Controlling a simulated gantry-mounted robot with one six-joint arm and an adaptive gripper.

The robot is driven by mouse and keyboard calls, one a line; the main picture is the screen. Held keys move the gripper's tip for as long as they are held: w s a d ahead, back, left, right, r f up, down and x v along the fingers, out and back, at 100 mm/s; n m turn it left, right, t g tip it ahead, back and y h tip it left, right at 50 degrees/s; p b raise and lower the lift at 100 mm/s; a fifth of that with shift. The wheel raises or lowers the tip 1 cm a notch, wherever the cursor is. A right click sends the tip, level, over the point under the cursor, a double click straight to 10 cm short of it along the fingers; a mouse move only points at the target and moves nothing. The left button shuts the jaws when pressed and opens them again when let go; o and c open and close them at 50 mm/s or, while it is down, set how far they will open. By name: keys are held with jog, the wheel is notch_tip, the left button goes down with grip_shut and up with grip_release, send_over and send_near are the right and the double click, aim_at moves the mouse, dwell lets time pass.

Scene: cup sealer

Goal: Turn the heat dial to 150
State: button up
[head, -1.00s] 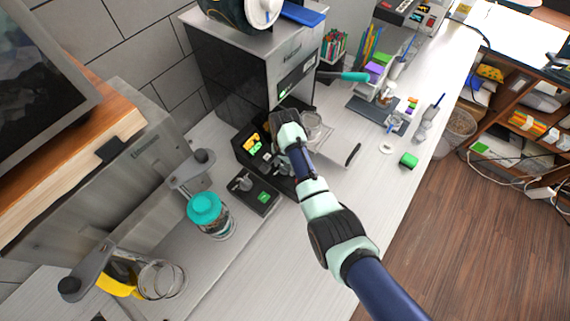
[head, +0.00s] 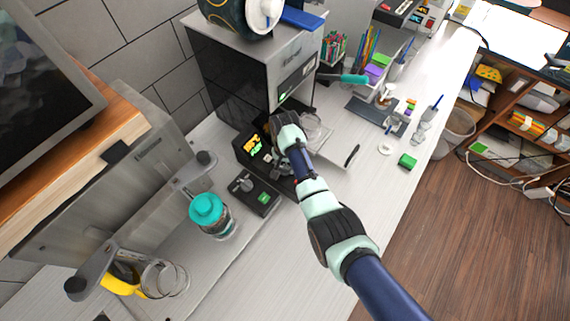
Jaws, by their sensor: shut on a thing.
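The cup sealer (head: 290,58) is a tall black and silver machine at the back centre of the counter. Its low front panel carries a small display (head: 253,144) with orange digits above green ones, too small to read surely. My gripper (head: 274,158) is down at this panel, just right of the display. It is shut on what seems to be the heat dial, which my wrist and fingers mostly hide. The dial's pointer and markings cannot be made out.
A black box with a lever knob and green screen (head: 263,198) stands in front of the panel. A teal-lidded jar (head: 207,210) is nearby left. The right counter has free room.

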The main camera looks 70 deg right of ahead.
aim_at(285, 167)
jog(key=n+p, duration=0.1)
jog(key=n, duration=0.4)
jog(key=shift+r+n, duration=0.1)
jog(key=shift+n, duration=0.2)
jog(key=shift+n+p, duration=0.4)
jog(key=shift+n, duration=1.8)
jog(key=o, duration=1.1)
jog(key=shift+o, duration=0.2)
notch_tip(285, 167, up, 12)
